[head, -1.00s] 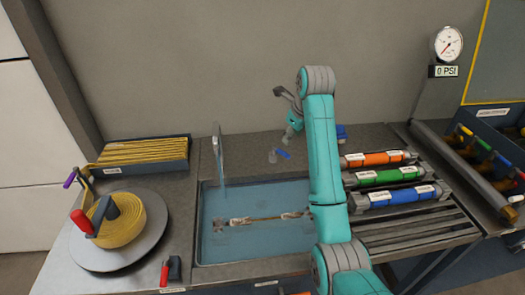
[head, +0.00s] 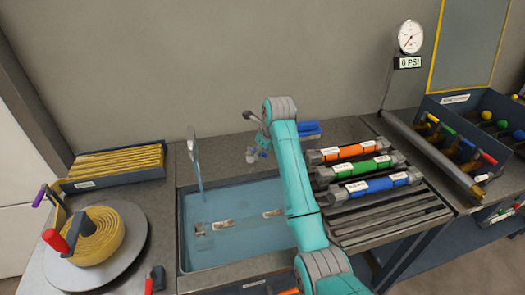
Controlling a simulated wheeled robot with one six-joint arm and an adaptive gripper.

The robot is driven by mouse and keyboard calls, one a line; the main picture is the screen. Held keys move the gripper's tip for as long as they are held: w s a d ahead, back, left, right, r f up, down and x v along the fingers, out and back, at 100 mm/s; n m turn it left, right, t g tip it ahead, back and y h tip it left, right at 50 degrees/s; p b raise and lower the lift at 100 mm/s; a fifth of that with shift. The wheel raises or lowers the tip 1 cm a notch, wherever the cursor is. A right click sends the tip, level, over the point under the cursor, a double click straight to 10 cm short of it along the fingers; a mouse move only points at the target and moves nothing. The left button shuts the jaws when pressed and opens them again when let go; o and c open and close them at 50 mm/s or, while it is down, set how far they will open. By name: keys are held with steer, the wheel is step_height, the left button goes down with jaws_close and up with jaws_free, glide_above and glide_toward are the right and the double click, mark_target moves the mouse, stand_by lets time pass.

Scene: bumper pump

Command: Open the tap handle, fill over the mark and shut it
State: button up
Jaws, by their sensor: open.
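The water basin (head: 181,232) is set into the bench, with blue water and pale pieces (head: 222,224) in it. My teal arm reaches over the basin's right side. A dark lever-like piece with a knob end (head: 249,115) shows left of my wrist; I cannot tell whether it is the tap handle. A small grey cylinder (head: 251,156) stands behind the basin. My gripper's jaws are hidden behind my arm.
Orange (head: 350,151), green and blue (head: 376,185) tubes lie on a slatted rack at the right. A gauge (head: 410,37) reads 0 PSI. A yellow hose reel (head: 98,236) and a tray of yellow strips (head: 72,184) stand at the left. A blue object (head: 309,128) lies behind my arm.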

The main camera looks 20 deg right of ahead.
steer(key=shift+w+f, duration=0.1)
steer(key=shift+f, duration=0.05)
jaws_close()
steer(key=shift+d, duration=0.1)
